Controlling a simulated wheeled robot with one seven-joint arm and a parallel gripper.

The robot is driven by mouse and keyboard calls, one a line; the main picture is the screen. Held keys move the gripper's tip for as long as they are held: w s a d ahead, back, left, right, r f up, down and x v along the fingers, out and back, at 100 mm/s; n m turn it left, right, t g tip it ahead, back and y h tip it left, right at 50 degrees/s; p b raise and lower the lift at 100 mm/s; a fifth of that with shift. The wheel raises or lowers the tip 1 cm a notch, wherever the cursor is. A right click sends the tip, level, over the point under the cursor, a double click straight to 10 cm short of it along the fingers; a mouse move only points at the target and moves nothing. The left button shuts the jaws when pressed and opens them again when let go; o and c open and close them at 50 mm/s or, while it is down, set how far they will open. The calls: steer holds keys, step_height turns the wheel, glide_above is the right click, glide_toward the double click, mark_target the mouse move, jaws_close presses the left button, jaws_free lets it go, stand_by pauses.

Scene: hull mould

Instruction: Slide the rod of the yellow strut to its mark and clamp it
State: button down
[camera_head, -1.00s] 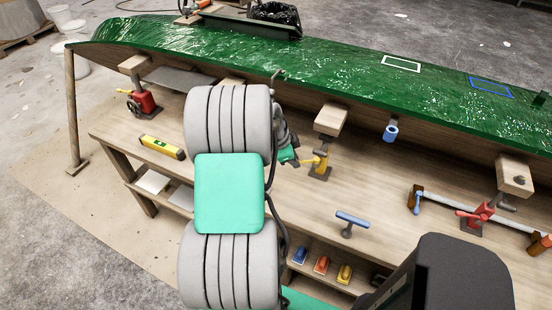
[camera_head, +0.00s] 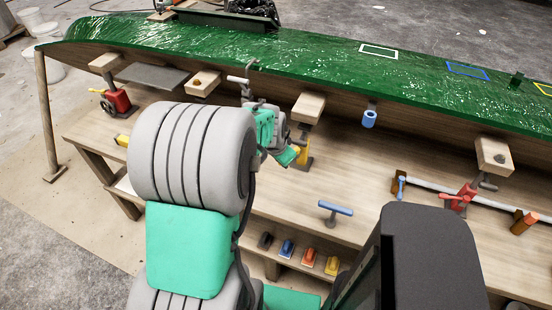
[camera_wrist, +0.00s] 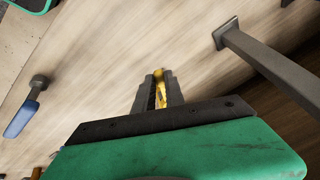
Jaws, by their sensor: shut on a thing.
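The yellow strut (camera_head: 303,149) stands on the bench under the hull's near edge, with a wooden pad (camera_head: 308,107) at its top. My gripper (camera_head: 292,157) is low on the strut's left side in the head view. In the wrist view my gripper (camera_wrist: 158,90) is shut on a slim yellow part (camera_wrist: 160,92) with a rounded end, which looks like the strut's lever. The fingers hide most of it. The strut's rod is mostly hidden, and I cannot make out its mark.
The green hull (camera_head: 330,62) runs above the bench (camera_head: 400,165). A red strut (camera_head: 464,196) stands to the right and another red one (camera_head: 117,98) to the left. A blue-handled tool (camera_head: 335,209) stands on the bench in front. Several coloured blocks (camera_head: 308,257) sit on the shelf below.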

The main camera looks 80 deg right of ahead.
stand_by(0.3)
steer(key=c, duration=1.4)
jaws_free()
steer(key=v, duration=0.8)
